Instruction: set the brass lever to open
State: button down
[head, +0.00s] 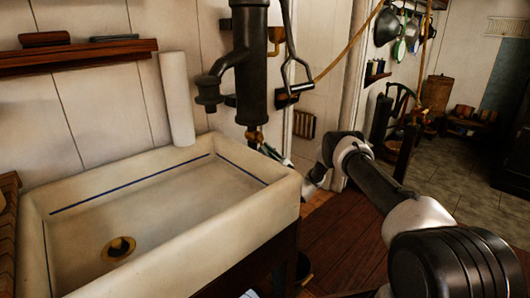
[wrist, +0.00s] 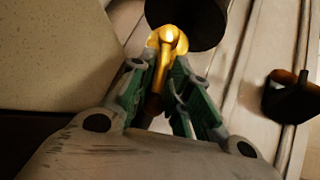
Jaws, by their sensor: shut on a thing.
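The brass lever (head: 254,135) sits at the foot of the black pump body (head: 250,70), beside the sink's back right corner. In the wrist view the brass lever (wrist: 168,42) has a bright rounded head just under a dark round part, and its darker shaft runs down between the green-padded fingers. My gripper (wrist: 160,70) is shut on the lever, one finger on each side of its shaft. In the head view my gripper (head: 272,152) reaches the lever from the right and is small and partly hidden by the sink's corner.
The pale sink (head: 150,205) with a brass drain (head: 118,249) fills the left. A black spout (head: 208,92) overhangs it. A pump handle (head: 293,75) hangs right of the pump body. A white roll (head: 177,98) stands behind the sink. Open floor (head: 480,200) lies right.

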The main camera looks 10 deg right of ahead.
jog(key=shift+t, duration=0.3)
jog(key=c, duration=1.5)
grip_release()
jog(key=shift+f, duration=0.1)
jog(key=v, duration=0.7)
jog(key=shift+s, duration=0.15)
